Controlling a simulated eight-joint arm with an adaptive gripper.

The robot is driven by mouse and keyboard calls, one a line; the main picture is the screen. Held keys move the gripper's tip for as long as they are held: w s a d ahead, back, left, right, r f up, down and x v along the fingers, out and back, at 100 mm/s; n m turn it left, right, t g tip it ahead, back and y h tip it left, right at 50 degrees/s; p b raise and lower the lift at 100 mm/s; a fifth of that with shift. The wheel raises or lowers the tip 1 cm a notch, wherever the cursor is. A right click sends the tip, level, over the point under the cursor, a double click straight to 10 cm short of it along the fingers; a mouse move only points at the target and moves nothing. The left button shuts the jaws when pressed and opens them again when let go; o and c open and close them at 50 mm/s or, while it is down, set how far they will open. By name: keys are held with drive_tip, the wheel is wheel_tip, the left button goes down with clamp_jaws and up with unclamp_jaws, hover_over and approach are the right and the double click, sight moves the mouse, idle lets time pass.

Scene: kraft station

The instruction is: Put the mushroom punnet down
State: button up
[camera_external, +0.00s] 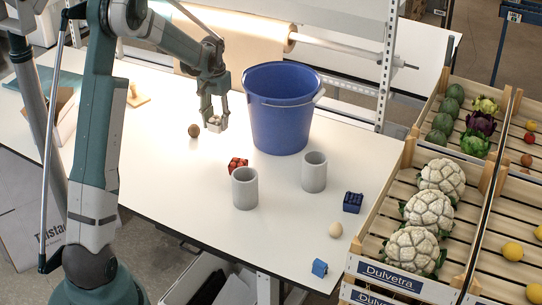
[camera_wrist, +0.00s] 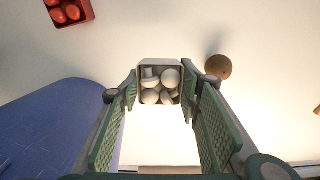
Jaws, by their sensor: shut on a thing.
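The mushroom punnet (camera_wrist: 161,84), a small pale box with several white mushrooms, sits between the fingertips of my gripper (camera_wrist: 160,88) in the wrist view. My gripper is shut on it. In the external view the punnet (camera_external: 214,125) shows at the lower end of my gripper (camera_external: 214,112), left of the blue bucket. It appears to be just above the white table (camera_external: 150,185); whether its base touches the table I cannot tell.
A brown egg-like ball (camera_external: 194,130) lies close on the left. The blue bucket (camera_external: 280,115) stands close on the right. A red punnet (camera_external: 237,165) and two grey cups (camera_external: 244,188) are nearer the front. Vegetable crates (camera_external: 398,262) stand at right. The table's left front is clear.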

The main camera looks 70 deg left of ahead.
sight(216, 119)
drive_tip(key=shift+f, duration=1.55)
drive_tip(key=shift+f, duration=1.85)
drive_tip(key=shift+f, duration=0.2)
drive_tip(key=o, duration=0.8)
drive_tip(key=shift+o, duration=0.2)
drive_tip(key=shift+r, duration=0.15)
wheel_tip(216, 119, up, 12)
drive_tip(key=shift+r, duration=0.1)
